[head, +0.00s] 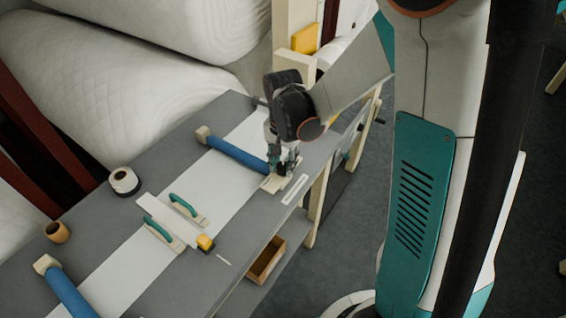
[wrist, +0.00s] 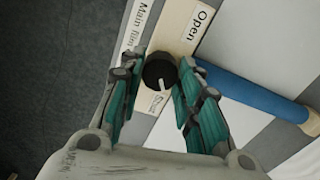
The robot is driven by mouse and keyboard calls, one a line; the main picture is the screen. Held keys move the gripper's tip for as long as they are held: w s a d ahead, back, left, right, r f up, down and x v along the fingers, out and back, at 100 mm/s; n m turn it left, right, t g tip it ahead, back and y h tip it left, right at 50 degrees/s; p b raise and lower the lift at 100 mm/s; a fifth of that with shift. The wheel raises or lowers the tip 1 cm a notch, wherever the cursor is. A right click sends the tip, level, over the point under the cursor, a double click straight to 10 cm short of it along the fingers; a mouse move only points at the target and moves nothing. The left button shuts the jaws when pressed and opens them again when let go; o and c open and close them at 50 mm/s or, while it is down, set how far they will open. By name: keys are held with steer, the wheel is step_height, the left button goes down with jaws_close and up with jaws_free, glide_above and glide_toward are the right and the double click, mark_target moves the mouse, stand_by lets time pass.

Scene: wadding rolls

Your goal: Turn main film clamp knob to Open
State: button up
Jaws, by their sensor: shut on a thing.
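The main film clamp knob (wrist: 159,69) is round and black and sits on a pale wooden plate (wrist: 173,33). In the wrist view its white pointer mark is on the lower side, toward a small, partly hidden label (wrist: 156,102) that I cannot read clearly. The "Open" label (wrist: 199,22) is at the upper right, away from the pointer. A "Main film" label (wrist: 136,28) lies along the left. My gripper (wrist: 163,74) points down with a teal finger on either side of the knob, shut on it. In the head view, my gripper (head: 281,168) largely hides the knob.
A blue roller (head: 238,153) ends close to the clamp plate; another blue roller (head: 68,293) is at the near left. Large white rolls (head: 95,75) stand behind.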

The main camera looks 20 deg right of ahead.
steer(key=n+b, duration=0.1)
steer(key=n, duration=1.1)
steer(key=shift+n+b, duration=0.35)
steer(key=shift+n, duration=0.05)
steer(key=n, duration=1.2)
steer(key=shift+b, duration=0.4)
steer(key=shift+n, duration=0.3)
steer(key=o, duration=1.1)
steer(key=shift+r, duration=0.1)
